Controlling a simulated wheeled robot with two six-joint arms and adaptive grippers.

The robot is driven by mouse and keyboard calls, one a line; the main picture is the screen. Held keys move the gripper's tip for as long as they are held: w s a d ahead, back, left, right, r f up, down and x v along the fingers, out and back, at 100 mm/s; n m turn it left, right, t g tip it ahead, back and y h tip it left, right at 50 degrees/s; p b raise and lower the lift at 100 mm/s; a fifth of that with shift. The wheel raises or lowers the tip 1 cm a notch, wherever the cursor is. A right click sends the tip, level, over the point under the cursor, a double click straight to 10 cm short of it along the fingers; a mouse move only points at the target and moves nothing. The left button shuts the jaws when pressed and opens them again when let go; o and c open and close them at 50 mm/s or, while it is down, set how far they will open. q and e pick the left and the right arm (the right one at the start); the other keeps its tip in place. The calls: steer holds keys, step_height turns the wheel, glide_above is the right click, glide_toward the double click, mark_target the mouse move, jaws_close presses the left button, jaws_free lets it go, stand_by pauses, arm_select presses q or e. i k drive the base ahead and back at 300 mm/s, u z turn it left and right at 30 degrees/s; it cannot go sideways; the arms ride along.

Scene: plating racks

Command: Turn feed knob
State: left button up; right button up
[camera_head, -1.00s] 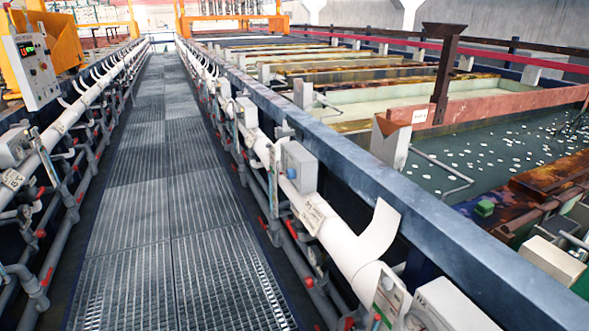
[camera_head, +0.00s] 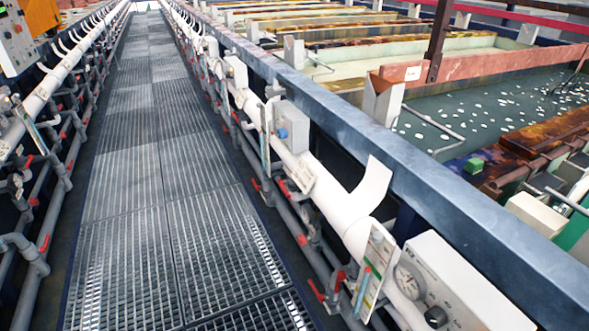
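A white control box (camera_head: 468,292) stands at the lower right beside the tank rail. Its front carries a round gauge (camera_head: 409,281) and a black knob (camera_head: 436,317) near the bottom edge of the picture. I cannot read its labels, so I cannot tell for sure whether this is the feed knob. A grey box (camera_head: 291,126) farther along the pipe has a small blue knob (camera_head: 282,133). Neither of my grippers is in view.
A grated walkway (camera_head: 160,190) runs ahead and is clear. White pipes and red-handled valves (camera_head: 316,290) line both sides. A blue steel rail (camera_head: 400,170) borders the tanks (camera_head: 480,115) at the right. A control panel (camera_head: 15,40) stands at the upper left.

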mark_target(282, 131)
steer(key=u, duration=1.4)
steer(key=i, duration=1.95)
steer(key=z, duration=2.35)
